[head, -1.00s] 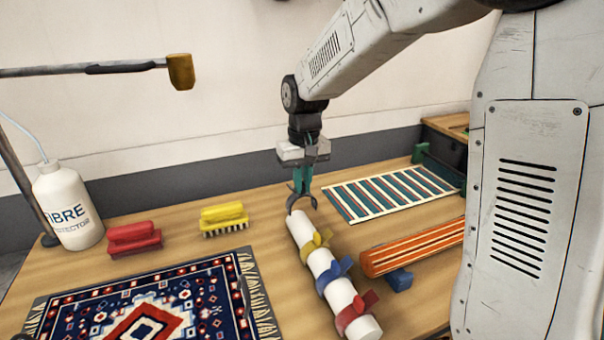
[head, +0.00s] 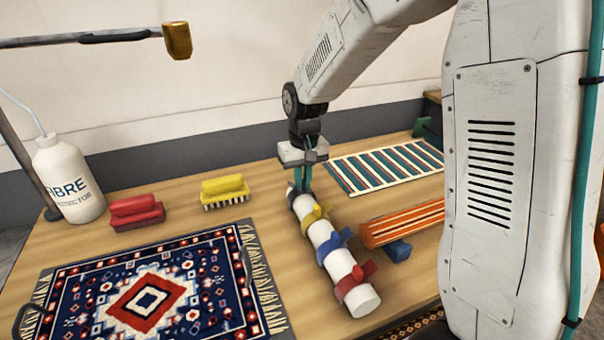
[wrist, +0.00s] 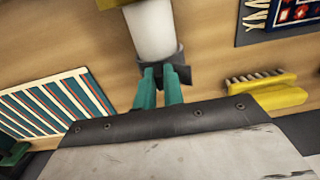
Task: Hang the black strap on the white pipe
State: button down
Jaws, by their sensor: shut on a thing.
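The white pipe (head: 319,233) lies lengthwise on the table in the head view, with yellow, blue and red straps around it. In the wrist view its white end part (wrist: 152,32) points at my gripper. The black strap (head: 292,194) is at the pipe's far end, beyond the yellow strap. In the wrist view the black strap (wrist: 162,64) curves over the pipe's end and seems to be around it. My gripper (head: 305,186) is shut on the strap's tab, and its green fingers (wrist: 160,84) hide part of the tab. The strap's underside is hidden.
A yellow brush (head: 225,190) and a red brush (head: 136,213) stand left of the pipe. A patterned rug (head: 90,280) lies front left. An orange striped roll (head: 402,222) and a striped mat (head: 385,168) lie to the right. A white bottle (head: 68,180) stands far left.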

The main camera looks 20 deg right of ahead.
jog(key=shift+f, duration=0.2)
jog(key=c, duration=1.4)
grip_release()
jog(key=shift+c, duration=0.2)
jog(key=shift+r, duration=0.1)
notch_tip(320, 180, up, 8)
jog(key=shift+d+f, duration=0.1)
jog(key=shift+f, duration=0.05)
jog(key=s+d+r, duration=0.1)
jog(key=s+r, duration=0.2)
jog(key=s, duration=1.2)
jog(key=s+d+r+t, duration=0.1)
jog(key=s+r, duration=0.3)
jog(key=s, duration=1.1)
jog(key=shift+d, duration=0.35)
